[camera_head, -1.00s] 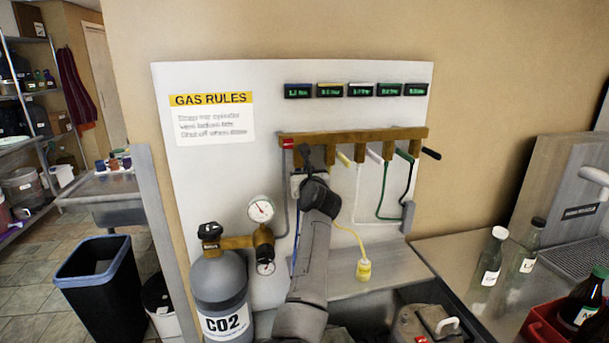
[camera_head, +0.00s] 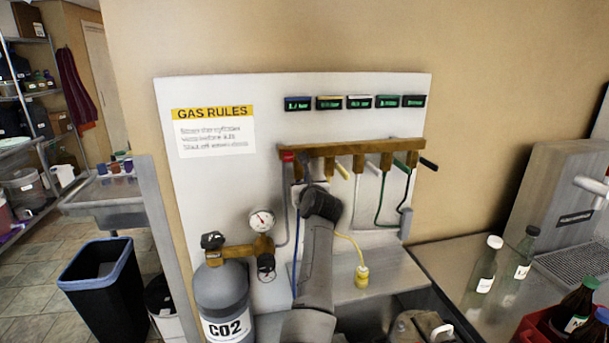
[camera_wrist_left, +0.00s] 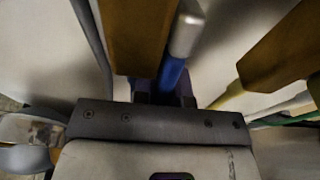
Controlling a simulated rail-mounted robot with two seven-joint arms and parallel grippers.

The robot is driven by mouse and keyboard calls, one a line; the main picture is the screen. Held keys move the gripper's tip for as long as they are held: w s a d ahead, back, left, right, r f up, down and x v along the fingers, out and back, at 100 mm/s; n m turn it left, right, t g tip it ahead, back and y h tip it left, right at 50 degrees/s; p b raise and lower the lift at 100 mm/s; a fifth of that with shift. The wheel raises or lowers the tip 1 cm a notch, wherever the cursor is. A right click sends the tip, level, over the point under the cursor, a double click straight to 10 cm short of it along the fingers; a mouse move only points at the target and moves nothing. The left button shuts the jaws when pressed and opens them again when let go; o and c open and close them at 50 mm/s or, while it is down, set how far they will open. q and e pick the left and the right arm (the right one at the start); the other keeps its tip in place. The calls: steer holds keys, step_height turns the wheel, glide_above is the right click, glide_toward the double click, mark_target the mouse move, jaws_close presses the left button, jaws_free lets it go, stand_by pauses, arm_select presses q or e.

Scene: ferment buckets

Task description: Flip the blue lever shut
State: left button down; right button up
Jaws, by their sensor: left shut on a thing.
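A brass-brown manifold (camera_head: 345,148) with a row of valves is fixed to the white wall panel. The gripper and wrist hide the blue lever in the head view. In the left wrist view a blue lever (camera_wrist_left: 172,76) with a silver part beside it runs between the dark fingertips of my left gripper (camera_wrist_left: 163,95). The fingers are shut on it, beside a brass valve body (camera_wrist_left: 138,36). The lever's exact angle cannot be told. My right gripper is not in view.
Yellow (camera_head: 342,170), white (camera_head: 372,167) and black (camera_head: 429,163) handles stick out to the right of my gripper. A yellow hose (camera_head: 356,248) and green hose (camera_head: 381,200) hang below. A CO2 cylinder (camera_head: 220,290) with a gauge (camera_head: 262,221) stands left of my arm.

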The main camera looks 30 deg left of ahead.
arm_select(q)
steer(key=h+p, duration=0.1)
steer(key=d+g+p, duration=0.1)
steer(key=p, duration=0.1)
steer(key=shift+s+r+h, duration=0.35)
steer(key=shift+s+h, duration=0.05)
steer(key=shift+s+d+f+g+h+p, duration=0.3)
steer(key=shift+g+h+p, duration=0.2)
steer(key=shift+g+p, duration=0.2)
steer(key=shift+a, duration=0.1)
steer(key=c, duration=1.2)
jaws_free()
steer(key=shift+o, duration=0.2)
